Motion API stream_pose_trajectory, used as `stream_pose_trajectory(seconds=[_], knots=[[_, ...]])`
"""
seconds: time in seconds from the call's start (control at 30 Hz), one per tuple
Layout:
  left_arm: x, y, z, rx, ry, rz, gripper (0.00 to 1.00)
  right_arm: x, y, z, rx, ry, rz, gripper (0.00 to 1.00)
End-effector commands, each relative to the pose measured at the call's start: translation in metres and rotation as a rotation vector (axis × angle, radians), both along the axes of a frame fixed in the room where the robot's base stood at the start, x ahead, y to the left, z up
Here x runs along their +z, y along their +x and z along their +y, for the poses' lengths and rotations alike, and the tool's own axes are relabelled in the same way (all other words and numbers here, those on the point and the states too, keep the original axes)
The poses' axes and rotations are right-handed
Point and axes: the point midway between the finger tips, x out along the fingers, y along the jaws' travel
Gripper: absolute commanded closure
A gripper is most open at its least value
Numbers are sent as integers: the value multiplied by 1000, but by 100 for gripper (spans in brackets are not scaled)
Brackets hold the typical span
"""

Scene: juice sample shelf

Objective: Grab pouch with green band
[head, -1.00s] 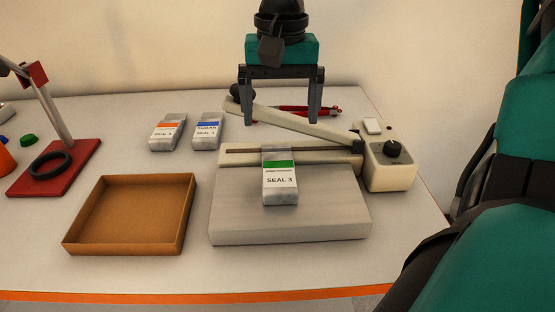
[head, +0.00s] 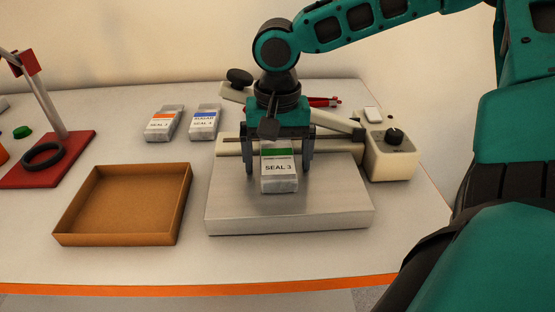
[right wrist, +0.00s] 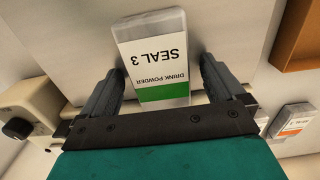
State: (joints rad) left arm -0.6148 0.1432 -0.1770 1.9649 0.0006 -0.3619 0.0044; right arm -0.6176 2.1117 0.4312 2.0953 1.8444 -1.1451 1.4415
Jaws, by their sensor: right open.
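The pouch with the green band (head: 279,172) lies on the grey plate of the sealer (head: 330,200), its label reading SEAL 3. In the right wrist view the pouch (right wrist: 153,62) shows upside down, its green-band end between the fingers. My right gripper (head: 279,170) is open, with one finger on each side of the pouch's upper part. A gap shows beside the pouch at each finger in the right wrist view (right wrist: 158,85). My left gripper is not in view.
An empty brown tray (head: 183,215) stands left of the sealer. A pouch with an orange band (head: 162,125) and one with a blue band (head: 204,122) lie behind it. The sealer's raised arm (head: 335,122) and control box (head: 390,155) are behind and right. A red stand (head: 60,165) is far left.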

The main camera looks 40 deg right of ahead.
Motion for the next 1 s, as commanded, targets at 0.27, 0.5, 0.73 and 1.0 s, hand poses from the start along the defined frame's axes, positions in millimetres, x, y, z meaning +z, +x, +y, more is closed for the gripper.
stream_pose_trajectory(seconds=[0.27,0.5,0.73,1.0], knots=[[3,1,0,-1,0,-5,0,0,0,0,0,0,0,15],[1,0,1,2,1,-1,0,1,0,0,0,0,0,38],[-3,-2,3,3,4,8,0,0,0,0,0,0,0,60],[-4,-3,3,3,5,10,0,0,-1,0,0,0,3,73]])
